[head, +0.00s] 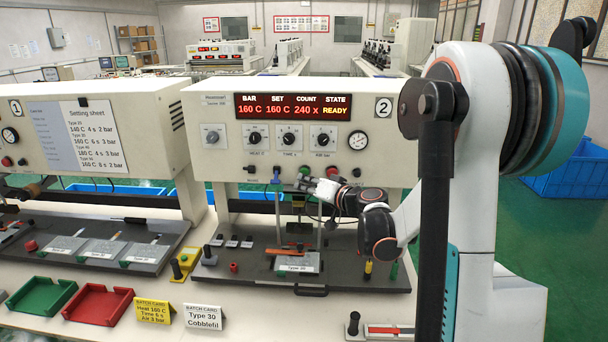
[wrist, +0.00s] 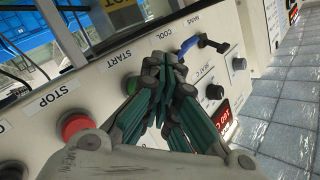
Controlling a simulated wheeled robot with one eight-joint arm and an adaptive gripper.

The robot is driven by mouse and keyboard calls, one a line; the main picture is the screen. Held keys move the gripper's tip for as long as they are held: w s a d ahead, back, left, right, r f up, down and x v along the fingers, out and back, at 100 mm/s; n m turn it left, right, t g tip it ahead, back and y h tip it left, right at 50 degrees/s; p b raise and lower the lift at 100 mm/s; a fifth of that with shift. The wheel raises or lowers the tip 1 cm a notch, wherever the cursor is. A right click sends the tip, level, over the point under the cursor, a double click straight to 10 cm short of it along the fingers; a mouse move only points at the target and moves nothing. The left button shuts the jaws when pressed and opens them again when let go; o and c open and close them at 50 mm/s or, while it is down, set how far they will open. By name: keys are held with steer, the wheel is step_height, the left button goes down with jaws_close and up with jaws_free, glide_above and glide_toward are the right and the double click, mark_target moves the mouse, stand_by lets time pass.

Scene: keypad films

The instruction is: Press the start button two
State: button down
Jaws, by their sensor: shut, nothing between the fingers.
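The press marked 2 (head: 384,106) has a row of controls under its front panel. Its green start button (head: 304,170) shows in the head view between a blue control and a red button. In the wrist view the green start button (wrist: 129,85) lies below the START label (wrist: 112,56), partly covered by my gripper. My gripper (wrist: 168,75) is shut and empty, its dark green fingers just beside that button. In the head view my gripper (head: 303,186) is just below the button row. I cannot tell whether the fingertips touch the button.
The display (head: 292,106) reads READY. A plate (head: 298,263) marked Type 30 lies on the bed below. Press 1 (head: 16,107) stands to the left.

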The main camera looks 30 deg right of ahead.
stand_by(0.8)
steer(key=shift+w+d, duration=0.25)
steer(key=shift+w, duration=0.1)
steer(key=shift+w+d, duration=0.3)
steer(key=shift+w, duration=0.05)
stand_by(0.7)
steer(key=shift+s+a, duration=0.1)
stand_by(0.4)
steer(key=shift+s+a, duration=0.4)
steer(key=shift+s, duration=0.2)
steer(key=s+a, duration=0.2)
steer(key=s, duration=0.2)
steer(key=shift+s+a+b, duration=0.1)
steer(key=shift+a+b, duration=0.25)
steer(key=shift+a, duration=0.05)
stand_by(0.6)
